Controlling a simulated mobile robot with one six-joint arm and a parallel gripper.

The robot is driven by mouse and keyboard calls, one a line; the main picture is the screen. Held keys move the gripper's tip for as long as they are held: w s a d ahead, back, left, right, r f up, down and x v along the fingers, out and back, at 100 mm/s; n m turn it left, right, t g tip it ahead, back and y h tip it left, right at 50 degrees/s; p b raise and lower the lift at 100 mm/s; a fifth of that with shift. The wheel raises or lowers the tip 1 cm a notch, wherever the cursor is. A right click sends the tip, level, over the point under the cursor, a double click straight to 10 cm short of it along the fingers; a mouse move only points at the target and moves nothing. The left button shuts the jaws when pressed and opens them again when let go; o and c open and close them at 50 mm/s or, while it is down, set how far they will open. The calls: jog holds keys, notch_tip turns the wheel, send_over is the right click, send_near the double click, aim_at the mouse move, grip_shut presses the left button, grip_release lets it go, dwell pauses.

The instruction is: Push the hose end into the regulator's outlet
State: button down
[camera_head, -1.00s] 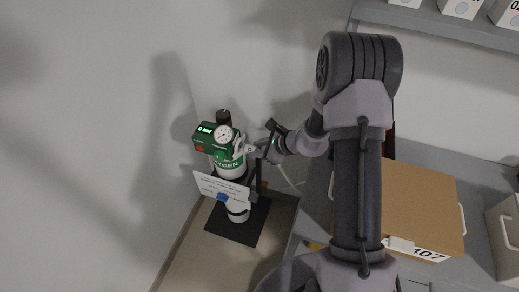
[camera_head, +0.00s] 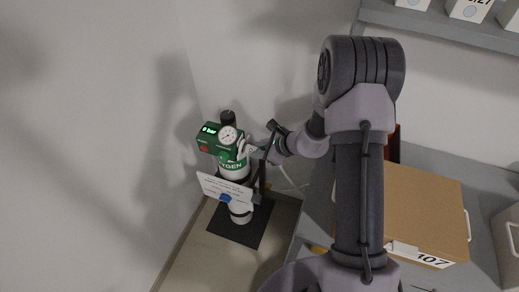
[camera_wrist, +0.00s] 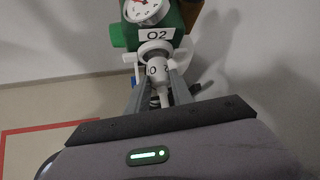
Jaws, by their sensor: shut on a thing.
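The green regulator (camera_head: 222,148) sits on top of the oxygen cylinder (camera_head: 234,172), with a round gauge (camera_head: 228,135) and a small display reading 0 bar. In the wrist view the regulator's gauge (camera_wrist: 147,10) is at the top, above an O2 label. Below the label is the white ring of the outlet (camera_wrist: 155,47). My gripper (camera_wrist: 158,84) is shut on the white hose end (camera_wrist: 157,70), which points at the outlet and overlaps its ring. I cannot tell whether it is inside or just against it. In the head view my gripper (camera_head: 254,151) is right of the regulator.
A white sign (camera_head: 224,188) hangs in front of the cylinder, which stands on a dark mat (camera_head: 240,232). A grey bench with a brown box (camera_head: 425,210) is at right, below a shelf (camera_head: 440,22). A thin pale line, perhaps the hose, hangs below my gripper.

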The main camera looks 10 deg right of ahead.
jog(key=c, duration=1)
grip_release()
jog(key=shift+w+a, duration=0.1)
jog(key=shift+a, duration=0.05)
jog(key=shift+c, duration=0.2)
jog(key=p+v, duration=0.6)
jog(key=v, duration=1.2)
jog(key=s+a+r+n+g+b, duration=0.2)
jog(key=s+a+r+n, duration=0.7)
jog(key=a+r+n, duration=0.4)
jog(key=s+d+r+n+t+h+b, duration=0.1)
jog(key=s+r+n+h, duration=0.2)
jog(key=s, duration=0.8)
notch_tip(320, 180, up, 3)
jog(key=n, duration=0.3)
jog(key=shift+s+d+h, duration=0.25)
jog(key=shift+d+h, duration=0.1)
jog(key=shift+h, duration=0.05)
